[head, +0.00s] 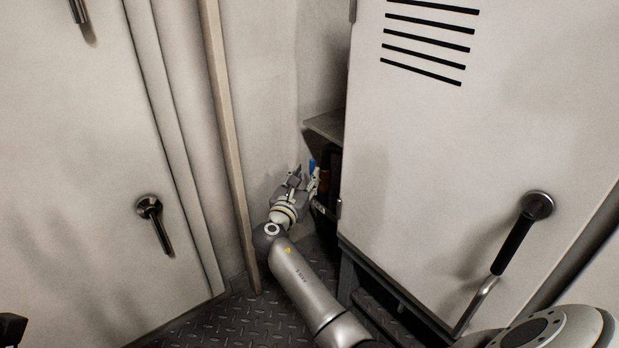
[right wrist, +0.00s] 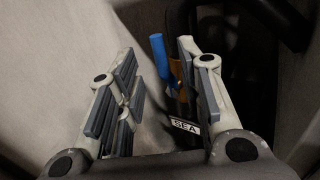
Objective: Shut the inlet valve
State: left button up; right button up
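The valve's blue handle (head: 312,166) shows just beyond my right gripper (head: 303,180), in the narrow gap between the wall and the cabinet. In the right wrist view the blue handle (right wrist: 159,56) stands upright and slightly tilted, between the two open fingers and closer to the right one. It sits beside an orange-yellow part (right wrist: 176,68) and above a white label reading "SEA" (right wrist: 185,126). My right gripper is open and empty, with a visible gap between the left finger and the handle. Whether the right finger touches anything is unclear. The valve body is mostly hidden. My left gripper does not show clearly.
A cabinet door (head: 440,150) with vent slots and a black lever handle (head: 514,242) stands to the right. A grey shelf edge (head: 326,126) sits above the gap. A door with a lever (head: 152,215) is at left. Chequered metal floor (head: 235,318) lies below.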

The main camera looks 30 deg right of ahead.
aim_at(311, 168)
jog(key=shift+b+x, duration=0.6)
jog(key=shift+x, duration=1.35)
grip_shut()
